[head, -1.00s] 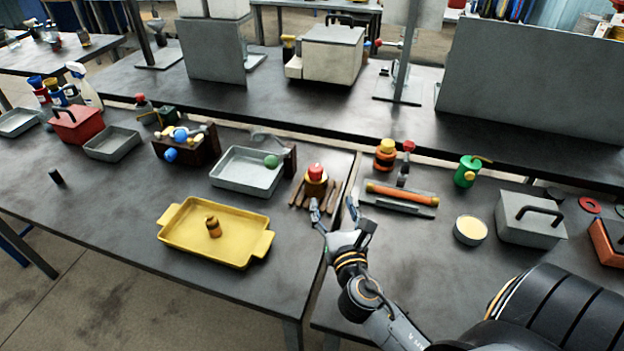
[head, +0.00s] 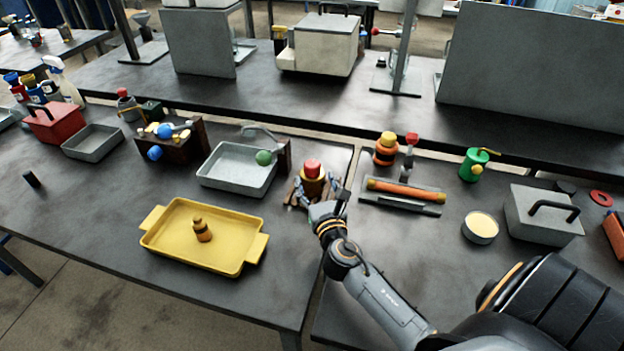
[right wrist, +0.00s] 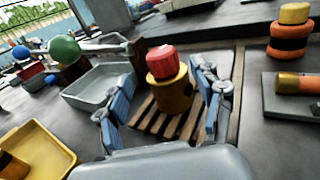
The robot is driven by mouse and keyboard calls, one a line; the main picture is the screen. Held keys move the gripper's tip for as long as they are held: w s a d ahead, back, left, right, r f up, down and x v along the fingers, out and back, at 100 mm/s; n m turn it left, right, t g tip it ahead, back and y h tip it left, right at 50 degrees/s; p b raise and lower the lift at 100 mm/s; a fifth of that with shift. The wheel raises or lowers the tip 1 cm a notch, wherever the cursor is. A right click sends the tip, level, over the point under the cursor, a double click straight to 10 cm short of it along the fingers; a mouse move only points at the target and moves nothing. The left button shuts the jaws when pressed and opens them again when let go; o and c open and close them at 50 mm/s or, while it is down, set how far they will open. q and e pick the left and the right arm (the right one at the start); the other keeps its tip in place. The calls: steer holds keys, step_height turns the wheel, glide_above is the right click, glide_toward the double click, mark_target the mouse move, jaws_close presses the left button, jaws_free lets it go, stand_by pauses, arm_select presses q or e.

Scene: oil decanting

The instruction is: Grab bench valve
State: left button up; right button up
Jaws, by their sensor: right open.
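A brass-coloured piece with a red knob (head: 313,170), which looks like the bench valve, stands upright on a slatted wooden stand (head: 291,191) near the table's right edge. My right gripper (head: 320,193) is open just in front of it. In the right wrist view, the red-topped piece (right wrist: 171,90) shows between the two spread blue-grey fingers of the gripper (right wrist: 165,108). I cannot tell whether either finger touches it. The lower part of the piece is partly hidden by the gripper in the head view. My left gripper is not in view.
Left of the stand is a grey tray (head: 215,184) with a green-ball tap (head: 264,157). A yellow tray (head: 168,250) holding a small brown bottle (head: 201,230) lies nearer. An orange cylinder on a plate (head: 398,189) lies to the right. A gap separates the two tables.

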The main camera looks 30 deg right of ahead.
mark_target(314, 172)
steer(key=x, duration=0.6)
steer(key=shift+s+d+p, duration=0.1)
steer(key=shift+d+p, duration=0.1)
steer(key=shift+p, duration=0.2)
steer(key=shift+s+r, duration=0.1)
steer(key=c, duration=0.3)
steer(key=shift+r, duration=0.1)
jaws_close()
